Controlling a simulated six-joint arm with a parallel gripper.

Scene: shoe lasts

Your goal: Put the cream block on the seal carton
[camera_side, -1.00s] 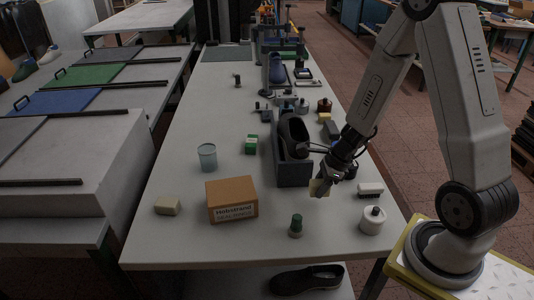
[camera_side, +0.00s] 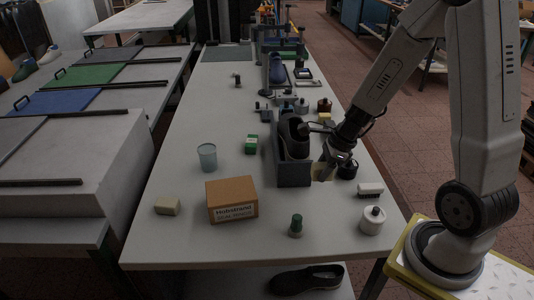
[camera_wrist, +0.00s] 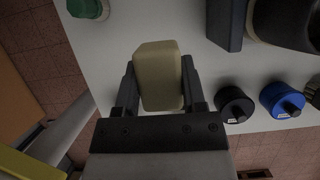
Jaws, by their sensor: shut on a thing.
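My gripper (camera_side: 323,172) is shut on the cream block (camera_wrist: 158,76), with one finger on each side of it in the wrist view. In the side view the block (camera_side: 321,174) is partly hidden by the fingers and is held above the table's right side. The seal carton (camera_side: 232,200), a closed brown box with a white printed label, stands near the table's front, left of my gripper and apart from it. Its flat top is bare.
Another pale block (camera_side: 167,206) and a cup (camera_side: 207,157) lie around the carton.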

